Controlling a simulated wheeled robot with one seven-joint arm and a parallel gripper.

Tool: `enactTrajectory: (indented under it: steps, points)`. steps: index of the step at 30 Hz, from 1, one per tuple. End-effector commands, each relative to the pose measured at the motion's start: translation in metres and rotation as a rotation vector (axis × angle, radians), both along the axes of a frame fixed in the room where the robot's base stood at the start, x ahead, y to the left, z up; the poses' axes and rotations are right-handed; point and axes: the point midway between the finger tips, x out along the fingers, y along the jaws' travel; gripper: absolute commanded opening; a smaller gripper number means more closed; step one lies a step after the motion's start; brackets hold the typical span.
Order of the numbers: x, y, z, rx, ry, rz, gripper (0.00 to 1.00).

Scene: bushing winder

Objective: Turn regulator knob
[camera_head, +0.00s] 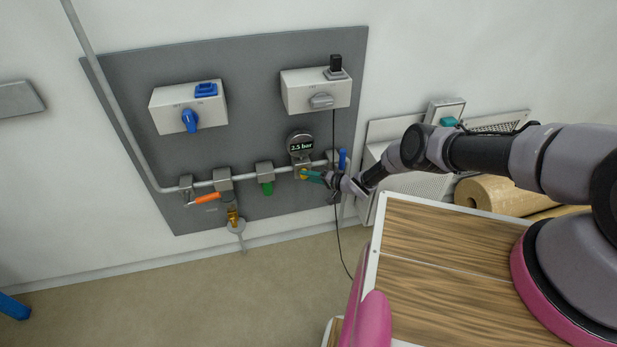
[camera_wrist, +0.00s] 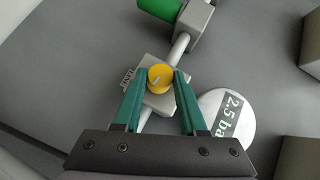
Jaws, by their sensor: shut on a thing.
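The regulator knob (camera_wrist: 160,77) is yellow with a pale pointer line, and sits on a grey block on the pipe. In the head view the knob (camera_head: 303,175) is small and partly covered by my gripper (camera_head: 313,176). In the wrist view the green fingers of my gripper (camera_wrist: 160,78) are closed on the knob, one on each side. The round gauge (camera_wrist: 228,112) beside it reads 2.5 bar; in the head view the gauge (camera_head: 301,146) sits just above the knob.
A grey wall panel (camera_head: 250,90) carries the pipe. A green-handled valve (camera_head: 266,187) and an orange lever (camera_head: 206,198) are left of the knob. A blue handle (camera_head: 342,160) stands close on the right. A wooden-topped surface (camera_head: 440,250) lies below my arm.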

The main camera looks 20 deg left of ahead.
Motion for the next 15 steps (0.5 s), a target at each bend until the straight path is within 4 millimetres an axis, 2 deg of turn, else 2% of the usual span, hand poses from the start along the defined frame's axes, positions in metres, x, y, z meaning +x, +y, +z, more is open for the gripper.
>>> enactTrajectory:
  steps: [11,12,13,14,15]
  points:
    - [0.0012,-0.0009,-0.0001,0.001,0.001,-0.003,0.00]
    - [0.0011,-0.0009,-0.0002,0.001,0.001,-0.002,0.52]
    - [0.0011,-0.0008,-0.0002,0.001,0.001,-0.002,0.64]
    - [0.0010,-0.0007,-0.0001,0.001,0.001,-0.002,0.71]
    - [0.0009,-0.0007,-0.0002,0.001,0.001,-0.002,0.71]
